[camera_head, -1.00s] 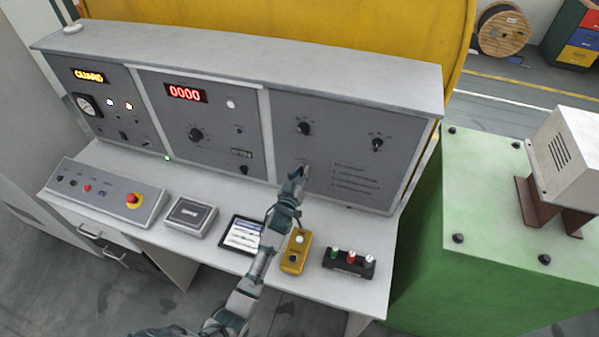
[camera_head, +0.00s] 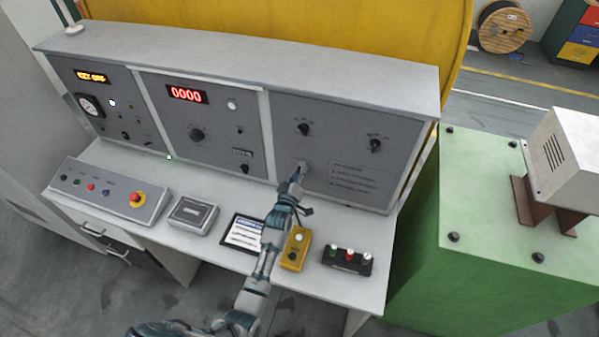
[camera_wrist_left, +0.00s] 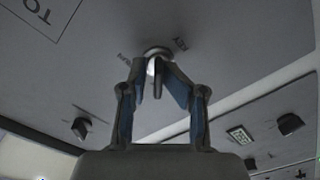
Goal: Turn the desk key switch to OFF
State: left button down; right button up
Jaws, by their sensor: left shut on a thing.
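The desk key switch (camera_wrist_left: 158,54) is a round metal lock on the grey right-hand panel, with the words KEY and RUN beside it in the left wrist view. Its dark key (camera_wrist_left: 158,82) stands between the fingertips. My left gripper (camera_wrist_left: 160,72) is shut on the key; in the head view the gripper (camera_head: 298,178) reaches the lower left of the right panel and partly hides the switch. The amber display (camera_head: 93,76) at the far left appears to read KEY OFF. My right gripper is in neither view.
Other knobs sit on the panels, including a black one (camera_head: 304,129) above the gripper. A yellow box (camera_head: 294,249), a black button box (camera_head: 347,260) and a tablet (camera_head: 243,234) lie on the desk below my arm. A green machine base (camera_head: 490,210) stands right.

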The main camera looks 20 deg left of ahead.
pick_arm(q)
jog(key=shift+w+r, duration=0.15)
jog(key=shift+r, duration=0.4)
jog(key=c, duration=1.3)
grip_release()
jog(key=shift+w+f, duration=0.15)
jog(key=shift+s+f, duration=0.2)
jog(key=shift+s, duration=0.25)
jog(key=s, duration=1.1)
jog(key=shift+a+f, duration=0.15)
jog(key=shift+f, duration=0.05)
